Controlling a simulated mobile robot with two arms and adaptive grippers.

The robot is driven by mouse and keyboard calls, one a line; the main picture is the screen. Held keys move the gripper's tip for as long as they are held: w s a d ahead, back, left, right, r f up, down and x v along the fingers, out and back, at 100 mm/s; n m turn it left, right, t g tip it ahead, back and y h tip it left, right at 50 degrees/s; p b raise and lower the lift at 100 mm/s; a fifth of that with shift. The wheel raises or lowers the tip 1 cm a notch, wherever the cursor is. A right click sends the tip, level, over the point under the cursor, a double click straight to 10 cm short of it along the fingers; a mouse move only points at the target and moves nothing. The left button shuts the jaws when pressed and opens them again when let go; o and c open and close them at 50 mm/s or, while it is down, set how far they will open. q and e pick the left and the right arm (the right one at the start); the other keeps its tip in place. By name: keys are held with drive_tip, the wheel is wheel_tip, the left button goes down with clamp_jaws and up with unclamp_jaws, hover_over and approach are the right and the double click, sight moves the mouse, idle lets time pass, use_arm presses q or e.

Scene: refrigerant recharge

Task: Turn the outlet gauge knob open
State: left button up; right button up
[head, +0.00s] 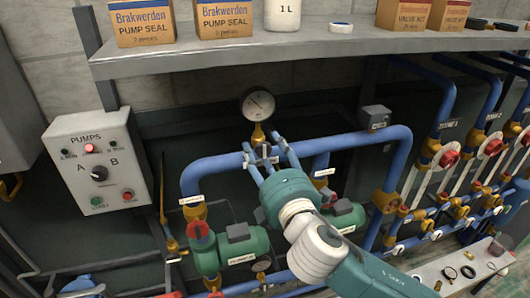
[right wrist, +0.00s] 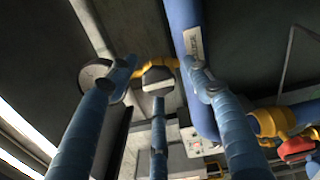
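The outlet gauge (head: 257,104) is a round white dial on a brass stem above the blue pipe, at the upper middle of the head view. Its brass fitting (head: 258,133) runs down to the pipe. My right gripper (head: 263,152) reaches up to this fitting, its blue fingers spread around the spot below the dial. In the right wrist view the fingers (right wrist: 162,82) stand apart, with yellow brass (right wrist: 150,66) beyond the tips. The knob itself is mostly hidden by the fingertips; I cannot tell whether they touch it. My left gripper is not in view.
A shelf (head: 330,42) with boxes and a white jar runs above the gauge. A pump control box (head: 97,165) is at left. Green pumps (head: 232,248) sit below, and blue pipes with red-handled valves (head: 448,157) stand at right. A small grey box (head: 374,117) is right of the gauge.

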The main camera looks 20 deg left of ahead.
drive_tip(key=v, duration=1.2)
drive_tip(key=shift+f, duration=0.1)
